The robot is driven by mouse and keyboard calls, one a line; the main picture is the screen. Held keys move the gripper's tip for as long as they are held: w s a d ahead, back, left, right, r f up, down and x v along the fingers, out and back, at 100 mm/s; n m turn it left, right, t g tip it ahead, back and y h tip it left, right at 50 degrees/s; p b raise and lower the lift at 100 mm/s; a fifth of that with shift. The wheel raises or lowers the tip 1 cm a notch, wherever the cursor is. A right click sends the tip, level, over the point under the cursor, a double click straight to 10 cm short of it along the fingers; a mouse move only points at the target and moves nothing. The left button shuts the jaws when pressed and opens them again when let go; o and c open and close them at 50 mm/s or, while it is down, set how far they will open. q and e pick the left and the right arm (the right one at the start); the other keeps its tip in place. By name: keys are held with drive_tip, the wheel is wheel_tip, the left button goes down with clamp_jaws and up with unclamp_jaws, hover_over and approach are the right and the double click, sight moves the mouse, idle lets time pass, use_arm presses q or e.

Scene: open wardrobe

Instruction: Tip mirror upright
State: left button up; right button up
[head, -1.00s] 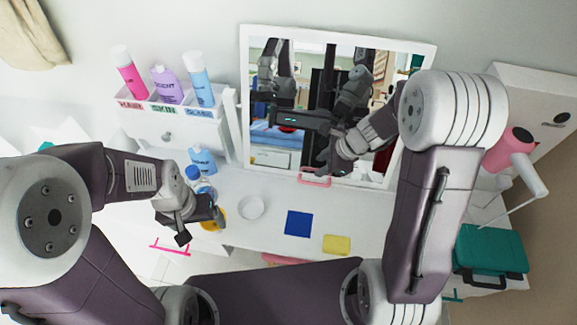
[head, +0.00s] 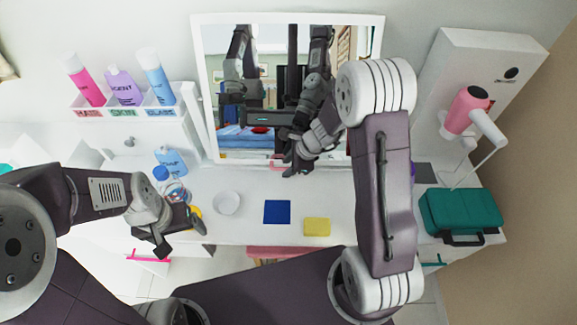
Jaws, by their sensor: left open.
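The mirror (head: 201,90) has a white frame and stands at the back of the white dresser top, leaning against or near the wall; its exact tilt is hard to tell. A pink handle (head: 275,164) shows at its lower edge, partly hidden by my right gripper. My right gripper (head: 288,168) is in front of the lower mirror beside the handle; I cannot tell whether it touches or grips it. My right arm hides the mirror's lower right part. My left gripper (head: 181,240) is open and empty over the dresser's front left, away from the mirror.
A blue bottle (head: 172,162), a white dish (head: 227,203), a blue square (head: 277,212) and a yellow square (head: 317,227) are on the dresser top. A bottle rack (head: 125,112) stands left. A pink hairdryer (head: 466,108) and green case (head: 460,212) are right.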

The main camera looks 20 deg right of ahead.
drive_tip(key=shift+w, duration=0.15)
clamp_jaws()
drive_tip(key=w+f+t+b, duration=0.1)
drive_tip(key=b, duration=0.4)
drive_tip(key=w+d+f+t+b, duration=0.1)
drive_tip(key=w+b, duration=0.1)
drive_tip(key=b, duration=0.3)
drive_tip(key=w+f+t+b, duration=0.1)
drive_tip(key=w+f+b, duration=0.1)
drive_tip(key=b, duration=0.3)
drive_tip(key=shift+w+d+n+h, duration=0.2)
drive_tip(key=shift+d+n+h, duration=0.15)
drive_tip(key=shift+n+h, duration=0.05)
drive_tip(key=shift+w+r+t+b, duration=0.25)
drive_tip(key=shift+w+t+b, duration=0.05)
drive_tip(key=shift+b, duration=0.3)
drive_tip(key=shift+d+r, duration=0.1)
drive_tip(key=shift+r, duration=0.05)
unclamp_jaws()
drive_tip(key=shift+s, duration=0.1)
